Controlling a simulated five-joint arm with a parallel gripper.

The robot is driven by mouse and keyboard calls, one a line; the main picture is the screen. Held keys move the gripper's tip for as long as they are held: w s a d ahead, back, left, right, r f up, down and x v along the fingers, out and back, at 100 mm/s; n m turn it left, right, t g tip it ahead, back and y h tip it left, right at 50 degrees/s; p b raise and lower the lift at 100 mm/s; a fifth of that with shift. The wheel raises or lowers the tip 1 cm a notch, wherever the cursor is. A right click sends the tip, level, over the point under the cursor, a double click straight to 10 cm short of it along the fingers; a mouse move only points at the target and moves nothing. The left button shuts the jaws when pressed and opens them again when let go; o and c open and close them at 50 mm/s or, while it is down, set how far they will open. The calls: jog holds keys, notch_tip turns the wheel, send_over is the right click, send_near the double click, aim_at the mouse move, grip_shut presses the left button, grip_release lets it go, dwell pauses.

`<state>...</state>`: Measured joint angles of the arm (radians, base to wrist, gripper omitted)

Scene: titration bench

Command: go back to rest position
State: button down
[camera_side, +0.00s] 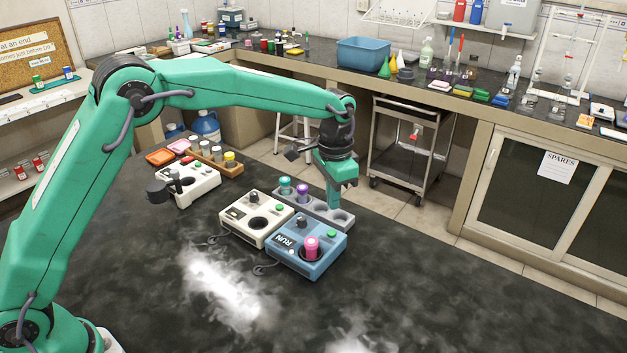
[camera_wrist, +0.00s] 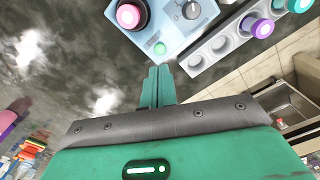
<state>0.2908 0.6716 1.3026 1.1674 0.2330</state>
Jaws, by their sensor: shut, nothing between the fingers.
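My gripper (camera_side: 333,205) is shut and empty, with its fingers pointing down by the grey rack (camera_side: 344,224). In the wrist view my gripper's closed fingertips (camera_wrist: 158,72) show near the blue device, with nothing between them. The blue device (camera_side: 293,262), marked RUN, has a pink-capped vial (camera_side: 311,247) standing in its well; the pink cap (camera_wrist: 128,15) also shows in the wrist view. The grey rack holds a teal-capped vial (camera_side: 285,186) and a purple-capped vial (camera_side: 302,192), and its nearer holes look empty.
A cream device (camera_side: 240,229) with an empty well stands left of the blue one. Behind are another white device (camera_side: 196,190), a wooden vial rack (camera_side: 233,168) and an orange tray (camera_side: 160,157). The dark bench's front (camera_side: 400,290) is clear.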

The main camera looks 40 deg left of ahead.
jog(key=s+a+r+n+t, duration=0.3)
jog(key=s+a+r, duration=0.7)
jog(key=s+r, duration=0.4)
jog(key=s+a+f+n+t, duration=0.1)
jog(key=s+a, duration=0.2)
jog(key=s, duration=0.5)
jog(key=s+a+f+n+t, duration=0.1)
jog(key=s+a+n, duration=0.1)
jog(key=s, duration=0.7)
jog(key=shift+a+t, duration=0.3)
jog(key=shift+a, duration=0.2)
dwell(4.4)
